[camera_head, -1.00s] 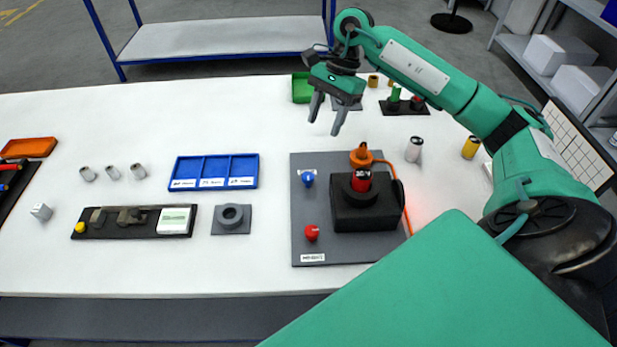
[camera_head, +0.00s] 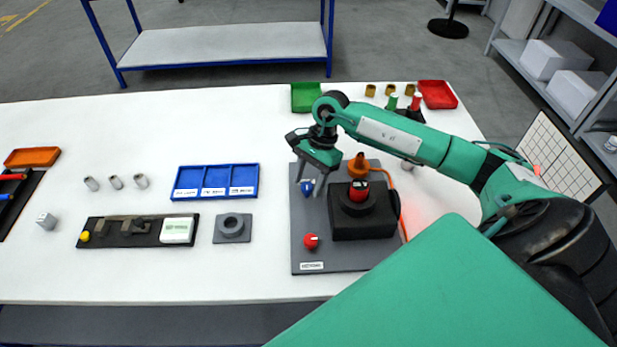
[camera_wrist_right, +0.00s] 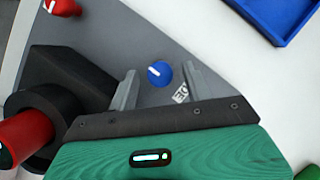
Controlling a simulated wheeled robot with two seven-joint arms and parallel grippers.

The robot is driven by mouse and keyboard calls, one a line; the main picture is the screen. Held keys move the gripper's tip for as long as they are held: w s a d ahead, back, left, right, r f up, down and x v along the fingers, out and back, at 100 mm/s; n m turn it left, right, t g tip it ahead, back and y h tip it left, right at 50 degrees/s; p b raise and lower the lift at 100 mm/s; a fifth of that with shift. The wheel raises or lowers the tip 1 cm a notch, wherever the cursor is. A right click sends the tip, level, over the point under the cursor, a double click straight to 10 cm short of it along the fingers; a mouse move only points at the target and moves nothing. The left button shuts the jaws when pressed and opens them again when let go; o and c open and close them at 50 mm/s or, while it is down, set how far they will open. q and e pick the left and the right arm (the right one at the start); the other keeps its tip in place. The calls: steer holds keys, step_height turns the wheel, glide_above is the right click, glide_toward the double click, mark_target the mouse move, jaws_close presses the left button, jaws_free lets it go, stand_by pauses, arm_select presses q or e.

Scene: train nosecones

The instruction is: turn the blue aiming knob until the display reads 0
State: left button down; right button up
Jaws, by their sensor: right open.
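The blue aiming knob (camera_head: 307,187), with a white pointer line, sits on the grey panel (camera_head: 306,258). In the right wrist view the knob (camera_wrist_right: 159,73) shows between the two finger tips, with a gap on each side. My right gripper (camera_head: 309,181) is open and empty, over the knob with its fingers pointing down. I cannot tell whether the fingers reach down beside it. No display with a readable number shows. My left gripper is out of view.
A red knob (camera_head: 311,241) sits nearer the panel's front. A black block (camera_head: 358,223) with a red-topped cylinder (camera_head: 359,190) stands right of the knobs, close to the gripper. An orange plug (camera_head: 358,165) and cable are behind it. A blue tray (camera_head: 215,182) lies to the left.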

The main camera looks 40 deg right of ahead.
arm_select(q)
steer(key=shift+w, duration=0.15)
arm_select(e)
steer(key=shift+a+f, duration=0.1)
steer(key=shift+f, duration=0.05)
steer(key=shift+c, duration=0.4)
steer(key=c, duration=0.9)
steer(key=shift+f+m+t+b, duration=0.2)
steer(key=shift+m+t+b, duration=0.1)
steer(key=shift+m+b, duration=0.8)
steer(key=m+t+b, duration=0.2)
steer(key=m+b, duration=0.2)
steer(key=b, duration=0.1)
steer(key=shift+s, duration=0.15)
steer(key=shift+r+m+t+b, duration=0.15)
steer(key=shift+m+t+b, duration=0.15)
steer(key=shift+m+b, duration=0.65)
steer(key=shift+r+m+h, duration=0.1)
steer(key=shift+m+h, duration=0.2)
steer(key=shift+m, duration=0.15)
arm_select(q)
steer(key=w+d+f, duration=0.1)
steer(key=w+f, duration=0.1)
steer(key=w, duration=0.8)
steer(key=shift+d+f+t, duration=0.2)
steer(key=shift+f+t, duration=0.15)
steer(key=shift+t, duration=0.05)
